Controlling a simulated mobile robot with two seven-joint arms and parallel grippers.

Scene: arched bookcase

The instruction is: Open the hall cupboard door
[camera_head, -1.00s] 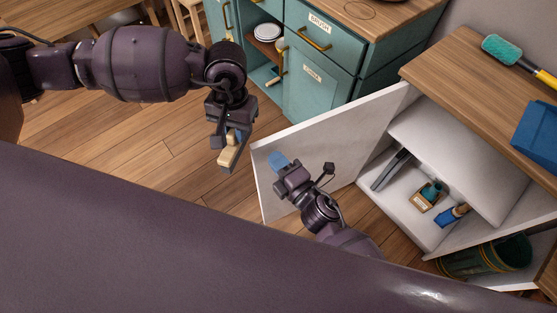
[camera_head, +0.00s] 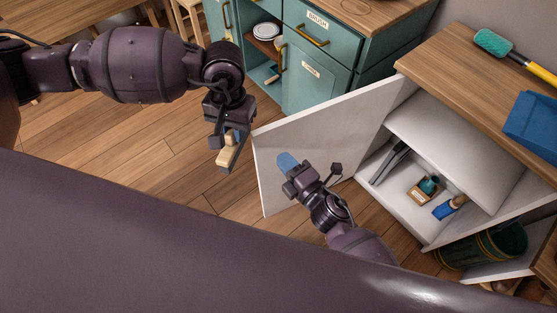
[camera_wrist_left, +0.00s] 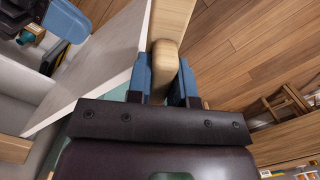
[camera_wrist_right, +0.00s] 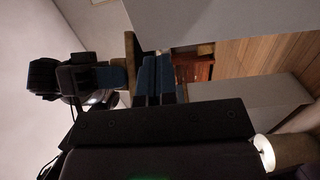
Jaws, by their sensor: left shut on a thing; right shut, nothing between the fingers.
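The cupboard door (camera_head: 325,140) is a white panel standing wide open, hinged at the left of the wood-topped cupboard (camera_head: 450,65). Its white interior and shelf are exposed. My right gripper (camera_head: 287,163) is shut and empty in front of the door's inner face; whether it touches is unclear. Its blue fingers sit together in the right wrist view (camera_wrist_right: 157,80). My left gripper (camera_head: 231,145) is shut on a pale wooden piece (camera_head: 229,157), left of the door's free edge. The left wrist view shows the wooden piece (camera_wrist_left: 165,62) between blue fingers; its full shape is unclear.
A teal cabinet (camera_head: 330,75) with brass handles stands behind the door. Inside the cupboard are a small teal bottle (camera_head: 429,185) in a box and a blue-ended brush (camera_head: 446,209). A dark green bin (camera_head: 480,250) stands at right. Wooden floor is clear at left.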

